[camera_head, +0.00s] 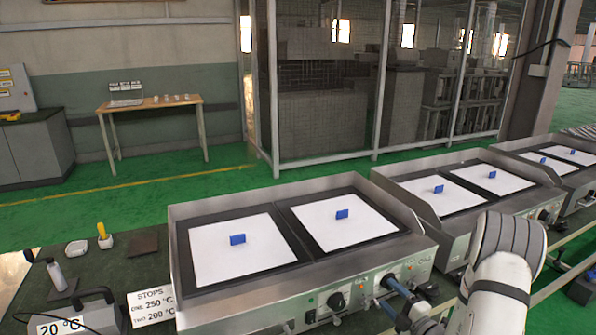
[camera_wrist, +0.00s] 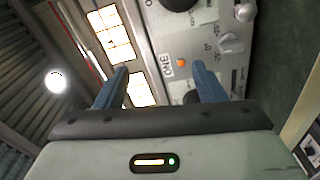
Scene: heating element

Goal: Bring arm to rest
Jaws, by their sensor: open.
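My white arm (camera_head: 505,265) is at the right front in the head view. My gripper (camera_head: 383,292) is in front of the control panel of the nearest heating unit (camera_head: 300,312). In the wrist view its two blue fingers stand apart and nothing shows between them, so my gripper (camera_wrist: 160,75) is open and empty. Beyond the fingers is the panel (camera_wrist: 165,35) with an orange lamp (camera_wrist: 181,62), the label ONE, and a knob (camera_wrist: 230,42). I cannot tell whether a fingertip touches the panel.
White plates with blue blocks (camera_head: 238,239) lie on the nearest unit. More units (camera_head: 455,190) stand to the right. A black-handled device (camera_head: 85,310), a STOPS sign (camera_head: 152,305) and a yellow-handled tool (camera_head: 103,236) are at left. A wooden table (camera_head: 150,103) stands behind.

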